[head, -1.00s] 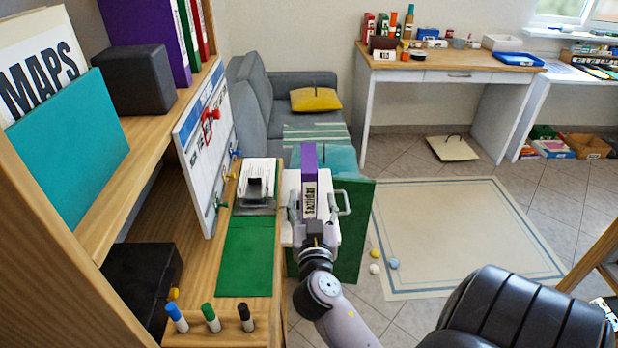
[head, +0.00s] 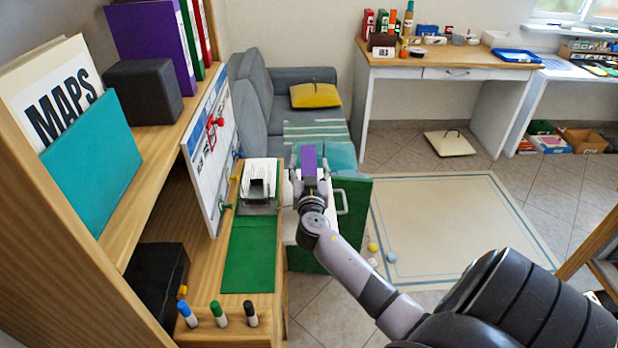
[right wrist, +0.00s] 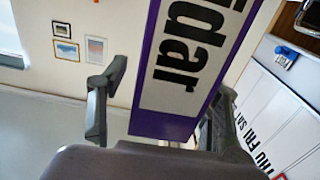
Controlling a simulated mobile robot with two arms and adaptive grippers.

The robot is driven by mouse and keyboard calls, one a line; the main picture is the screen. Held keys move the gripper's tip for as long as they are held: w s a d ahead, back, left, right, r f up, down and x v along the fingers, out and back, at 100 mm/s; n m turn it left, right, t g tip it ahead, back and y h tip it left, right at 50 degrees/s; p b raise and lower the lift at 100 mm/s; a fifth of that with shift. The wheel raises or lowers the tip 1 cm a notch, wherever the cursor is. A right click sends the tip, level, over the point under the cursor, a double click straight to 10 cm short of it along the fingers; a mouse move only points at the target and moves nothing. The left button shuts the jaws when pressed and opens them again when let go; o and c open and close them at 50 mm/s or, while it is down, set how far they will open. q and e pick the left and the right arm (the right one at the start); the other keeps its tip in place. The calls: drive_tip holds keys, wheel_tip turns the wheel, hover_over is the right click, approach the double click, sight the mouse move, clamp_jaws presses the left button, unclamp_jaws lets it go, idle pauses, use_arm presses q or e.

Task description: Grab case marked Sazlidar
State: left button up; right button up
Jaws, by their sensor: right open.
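The purple case (head: 308,158) stands upright at the far right edge of the wooden desk in the head view. Its white label is hidden there by my right gripper (head: 310,184). In the right wrist view the case (right wrist: 150,125) is close in front, with "idar" readable on its label. My right gripper (right wrist: 162,118) is open, with one finger on each side of the case. A clear gap shows between the left finger and the case; the right finger is close to it, and I cannot tell if it touches. My left gripper is out of view.
The desk holds a green mat (head: 251,255), a paper stack (head: 259,171) and several markers. A whiteboard (head: 208,150) leans at the shelf. A teal folder (head: 95,160), black box (head: 143,91) and purple binder (head: 150,40) are on the shelf.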

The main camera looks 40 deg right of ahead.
drive_tip(key=shift+x, duration=0.8)
drive_tip(key=shift+c, duration=0.2)
clamp_jaws()
